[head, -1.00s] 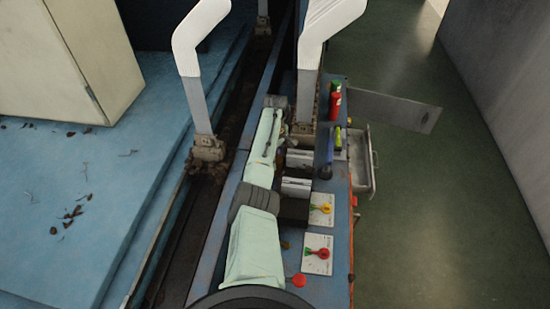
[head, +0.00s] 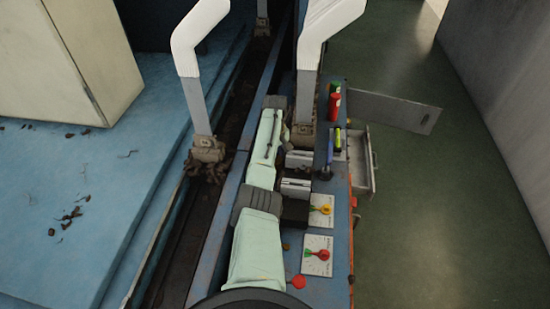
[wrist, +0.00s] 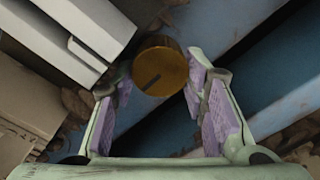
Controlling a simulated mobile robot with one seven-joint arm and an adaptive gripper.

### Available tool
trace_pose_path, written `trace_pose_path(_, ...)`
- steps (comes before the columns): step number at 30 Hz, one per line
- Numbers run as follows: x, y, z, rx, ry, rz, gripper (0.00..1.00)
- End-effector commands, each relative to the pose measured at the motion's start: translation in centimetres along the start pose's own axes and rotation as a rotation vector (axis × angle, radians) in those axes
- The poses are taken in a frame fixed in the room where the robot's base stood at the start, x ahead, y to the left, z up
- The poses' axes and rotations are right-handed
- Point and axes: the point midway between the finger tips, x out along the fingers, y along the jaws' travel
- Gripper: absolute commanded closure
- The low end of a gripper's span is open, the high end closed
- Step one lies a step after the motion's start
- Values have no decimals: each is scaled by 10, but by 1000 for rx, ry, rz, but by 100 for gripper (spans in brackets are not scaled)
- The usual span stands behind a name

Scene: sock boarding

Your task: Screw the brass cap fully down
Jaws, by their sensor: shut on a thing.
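The brass cap (wrist: 160,68) is a round, golden disc with a dark line mark on its face, in the upper middle of the wrist view. My gripper (wrist: 160,82) has its two purple-padded fingers on either side of the cap, and it is shut on the cap. The left fingertip is near the cap's lower left side and the right one is at its right side. What lies under the cap is hidden. In the head view my pale green arm reaches along the blue bench; the cap and the fingers cannot be made out there.
Dial cards (head: 317,255) and a red knob (head: 298,282) are nearer. An open drawer (head: 361,160) juts out right. White bent posts rise behind.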

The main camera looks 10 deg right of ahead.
Motion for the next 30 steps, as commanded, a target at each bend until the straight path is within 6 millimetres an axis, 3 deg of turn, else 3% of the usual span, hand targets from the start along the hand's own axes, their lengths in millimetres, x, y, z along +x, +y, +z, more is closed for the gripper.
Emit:
trace_pose_path(5,1,0,1,2,-3,-2,88)
trace_pose_path(6,1,0,1,1,-3,-2,57)
trace_pose_path(14,0,0,0,0,-1,-1,40)
trace_pose_path(26,-1,0,0,0,0,0,40)
trace_pose_path(30,-14,1,-1,0,2,2,40)
